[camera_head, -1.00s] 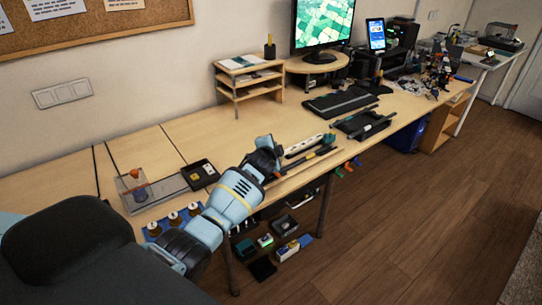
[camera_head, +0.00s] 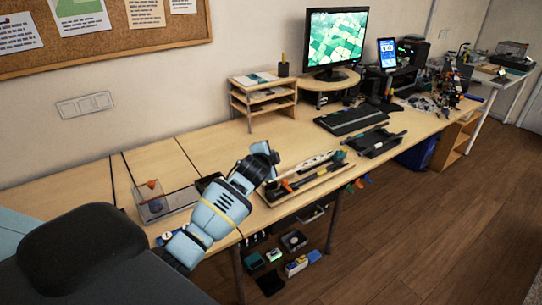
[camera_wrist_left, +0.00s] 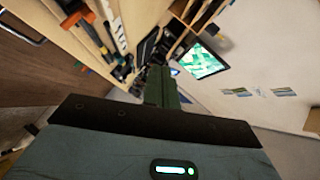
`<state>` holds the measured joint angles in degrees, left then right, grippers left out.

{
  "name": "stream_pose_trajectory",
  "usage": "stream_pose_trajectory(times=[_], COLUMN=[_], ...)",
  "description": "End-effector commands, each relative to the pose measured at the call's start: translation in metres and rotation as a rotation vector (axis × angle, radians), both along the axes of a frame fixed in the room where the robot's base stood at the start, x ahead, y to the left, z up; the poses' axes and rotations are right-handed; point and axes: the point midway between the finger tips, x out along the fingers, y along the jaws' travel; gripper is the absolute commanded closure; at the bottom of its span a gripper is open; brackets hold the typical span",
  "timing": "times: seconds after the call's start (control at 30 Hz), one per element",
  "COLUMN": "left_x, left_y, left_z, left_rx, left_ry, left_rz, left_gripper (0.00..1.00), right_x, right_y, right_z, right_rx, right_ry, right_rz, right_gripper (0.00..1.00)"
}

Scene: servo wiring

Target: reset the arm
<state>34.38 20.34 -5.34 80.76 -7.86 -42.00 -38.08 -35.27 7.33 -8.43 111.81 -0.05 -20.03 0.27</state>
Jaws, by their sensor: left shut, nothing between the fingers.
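My left arm reaches in from the lower left in the head view. My left gripper (camera_head: 265,152) is at its end, raised over the desk next to the long tool tray (camera_head: 262,196). In the left wrist view the gripper's narrow dark fingers (camera_wrist_left: 161,85) are together with nothing visible between them. The tray's tools also show in the left wrist view (camera_wrist_left: 97,40). My right gripper is in neither view.
The wooden desk (camera_head: 85,195) holds a clear box (camera_head: 150,198) behind my arm, a wooden shelf (camera_head: 262,105), a keyboard (camera_head: 350,119), a dark tray (camera_head: 376,141) and a monitor (camera_head: 336,38). Small bins (camera_head: 293,241) stand below the desk edge. The left desk surface is largely clear.

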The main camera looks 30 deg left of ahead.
Motion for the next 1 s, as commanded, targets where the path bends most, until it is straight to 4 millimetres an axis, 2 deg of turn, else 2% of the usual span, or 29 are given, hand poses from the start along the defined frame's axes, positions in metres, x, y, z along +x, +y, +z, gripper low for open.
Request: stream_pose_trajectory(times=[0.3,0.37,0.47,0.57,0.7,0.8,0.87,1.0], left_x=[0.000,-0.004,-0.018,-0.046,-0.102,-0.147,-0.175,-0.245], left_y=[-0.001,-0.004,-0.017,-0.040,-0.078,-0.104,-0.118,-0.149], left_z=[-0.001,-0.009,-0.034,-0.077,-0.139,-0.176,-0.194,-0.229], left_rx=[-0.002,-0.011,-0.049,-0.123,-0.264,-0.372,-0.439,-0.599], left_ry=[0.001,0.006,0.019,0.041,0.078,0.105,0.121,0.161], left_rz=[-0.001,-0.004,-0.019,-0.040,-0.061,-0.065,-0.061,-0.035], left_gripper=[1.00,1.00,1.00,1.00,1.00,1.00,1.00,1.00], right_x=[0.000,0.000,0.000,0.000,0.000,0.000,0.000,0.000], right_y=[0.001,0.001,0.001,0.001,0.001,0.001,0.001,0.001], right_z=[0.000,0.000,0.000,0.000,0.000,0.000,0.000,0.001], right_rx=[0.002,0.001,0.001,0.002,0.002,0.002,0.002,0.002], right_ry=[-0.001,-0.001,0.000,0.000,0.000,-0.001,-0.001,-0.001], right_rz=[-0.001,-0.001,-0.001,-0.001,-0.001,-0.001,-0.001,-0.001], right_gripper=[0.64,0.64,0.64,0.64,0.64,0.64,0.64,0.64])
